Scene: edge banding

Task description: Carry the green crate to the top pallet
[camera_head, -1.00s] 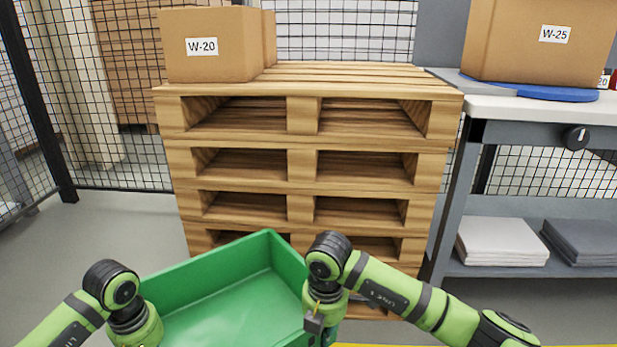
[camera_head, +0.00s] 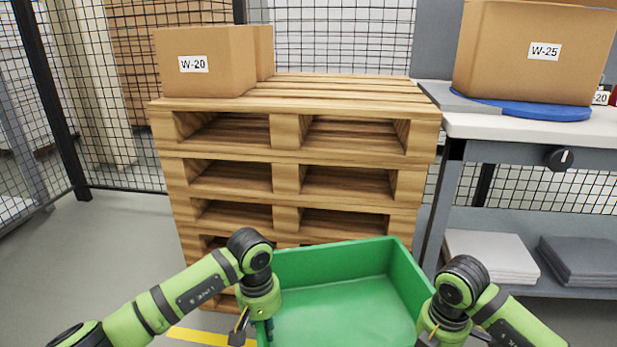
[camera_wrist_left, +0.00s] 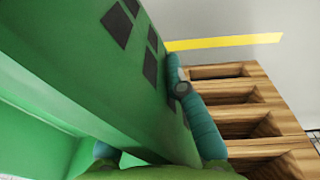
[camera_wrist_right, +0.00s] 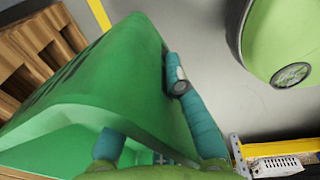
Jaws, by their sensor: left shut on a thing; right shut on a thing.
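The green crate (camera_head: 345,310) is held between my two arms in front of the pallet stack, below the height of the top pallet (camera_head: 300,88). It looks empty. My left gripper (camera_head: 262,335) is shut on the crate's left side wall; the left wrist view shows its teal fingers (camera_wrist_left: 150,125) astride the wall. My right gripper (camera_head: 428,335) is shut on the right side wall, and its fingers (camera_wrist_right: 150,115) straddle the wall in the right wrist view. In the head view the fingertips are mostly hidden. The top pallet has bare slats at its middle and right.
A cardboard box labelled W-20 (camera_head: 205,65) stands on the top pallet's left part, with another box behind it. Right of the stack is a workbench (camera_head: 500,125) with a W-25 box (camera_head: 535,60) on a blue disc. Mesh fencing stands behind.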

